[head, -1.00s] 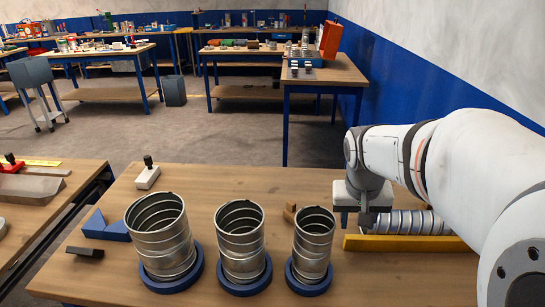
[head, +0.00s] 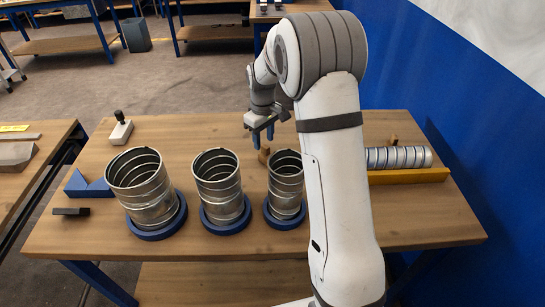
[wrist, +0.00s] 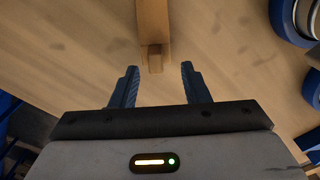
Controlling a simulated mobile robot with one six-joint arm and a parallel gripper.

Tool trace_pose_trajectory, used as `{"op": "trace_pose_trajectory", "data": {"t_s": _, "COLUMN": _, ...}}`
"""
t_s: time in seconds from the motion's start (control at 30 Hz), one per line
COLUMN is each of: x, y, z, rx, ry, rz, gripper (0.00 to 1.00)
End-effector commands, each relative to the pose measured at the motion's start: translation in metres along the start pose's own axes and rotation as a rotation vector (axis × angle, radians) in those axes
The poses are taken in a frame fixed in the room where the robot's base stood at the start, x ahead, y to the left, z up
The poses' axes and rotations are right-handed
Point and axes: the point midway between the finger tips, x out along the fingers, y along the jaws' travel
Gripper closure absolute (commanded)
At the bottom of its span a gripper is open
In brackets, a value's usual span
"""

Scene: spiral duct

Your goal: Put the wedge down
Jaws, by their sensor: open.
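A small light-brown wooden wedge (head: 393,140) stands behind the lying spiral duct (head: 400,157), partly hidden by it. A second brown wooden piece (head: 264,155) rests on the table behind the smallest upright duct. In the wrist view a wooden piece (wrist: 153,22) with a narrower end lies beyond my fingertips, roughly in line with the gap between them. My gripper (head: 263,137) is open and points down near the second piece. In the wrist view my gripper (wrist: 159,70) shows two blue fingers apart with nothing between them.
Upright ducts stand in blue rings: a large one (head: 143,187), a middle one (head: 219,187) and a small one (head: 285,185). A yellow rail (head: 410,176) lies before the lying duct. A blue angled block (head: 88,186) and a white-based, black-knobbed tool (head: 121,128) are at left.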

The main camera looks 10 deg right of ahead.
Motion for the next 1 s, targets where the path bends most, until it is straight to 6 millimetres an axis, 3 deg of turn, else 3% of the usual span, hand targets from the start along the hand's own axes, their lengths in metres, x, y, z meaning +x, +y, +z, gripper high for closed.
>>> {"op": "trace_pose_trajectory", "data": {"t_s": 0.4, "x": 0.055, "y": 0.006, "z": 0.002, "rx": 0.006, "ry": -0.003, "rz": -0.002, "gripper": 0.58}}
{"op": "trace_pose_trajectory", "data": {"t_s": 0.73, "x": 0.064, "y": 0.006, "z": 0.002, "rx": 0.007, "ry": 0.000, "rz": 0.000, "gripper": 0.58}}
{"op": "trace_pose_trajectory", "data": {"t_s": 1.0, "x": 0.064, "y": 0.007, "z": 0.003, "rx": 0.008, "ry": 0.000, "rz": 0.000, "gripper": 0.79}}
